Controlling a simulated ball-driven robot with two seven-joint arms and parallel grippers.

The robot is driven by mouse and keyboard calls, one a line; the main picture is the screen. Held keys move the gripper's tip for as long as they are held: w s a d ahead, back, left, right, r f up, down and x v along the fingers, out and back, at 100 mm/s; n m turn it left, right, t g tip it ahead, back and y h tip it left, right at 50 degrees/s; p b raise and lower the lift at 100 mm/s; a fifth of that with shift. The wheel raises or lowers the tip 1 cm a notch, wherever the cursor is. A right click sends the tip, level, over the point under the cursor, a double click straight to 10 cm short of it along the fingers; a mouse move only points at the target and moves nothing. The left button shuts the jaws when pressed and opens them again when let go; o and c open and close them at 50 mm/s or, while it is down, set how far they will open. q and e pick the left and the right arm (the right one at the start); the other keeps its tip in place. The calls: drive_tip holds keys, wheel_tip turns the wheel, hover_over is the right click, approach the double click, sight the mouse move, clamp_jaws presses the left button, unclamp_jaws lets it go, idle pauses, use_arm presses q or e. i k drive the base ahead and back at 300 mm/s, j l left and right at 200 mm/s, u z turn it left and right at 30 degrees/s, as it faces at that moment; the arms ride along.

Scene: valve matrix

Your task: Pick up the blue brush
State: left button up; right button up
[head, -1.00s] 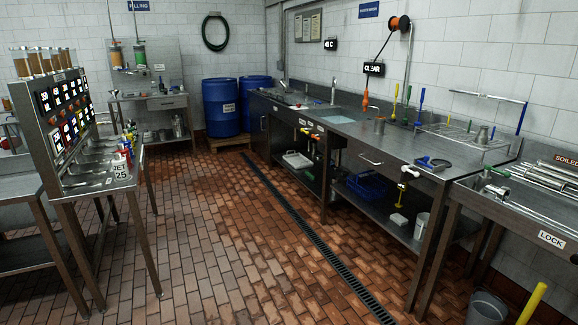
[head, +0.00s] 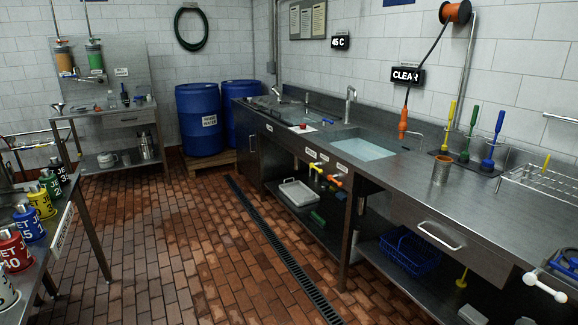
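The blue brush (head: 495,135) stands upright, leaning slightly, at the back of the long steel counter (head: 400,185) on the right. Its handle points up and its blue head is down at the counter. It is the rightmost of three brushes in a row, next to a green brush (head: 470,130) and a yellow brush (head: 448,125). Neither of my grippers shows in the head view, so their state is hidden.
A water-filled sink (head: 362,149) is farther left. The brick floor (head: 190,250) before the counter is clear.

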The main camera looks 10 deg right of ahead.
sight(486, 163)
drive_tip(key=i+j+z, duration=0.15)
drive_tip(key=i, duration=0.6)
drive_tip(key=i+j+z, duration=0.15)
drive_tip(key=i, duration=0.6)
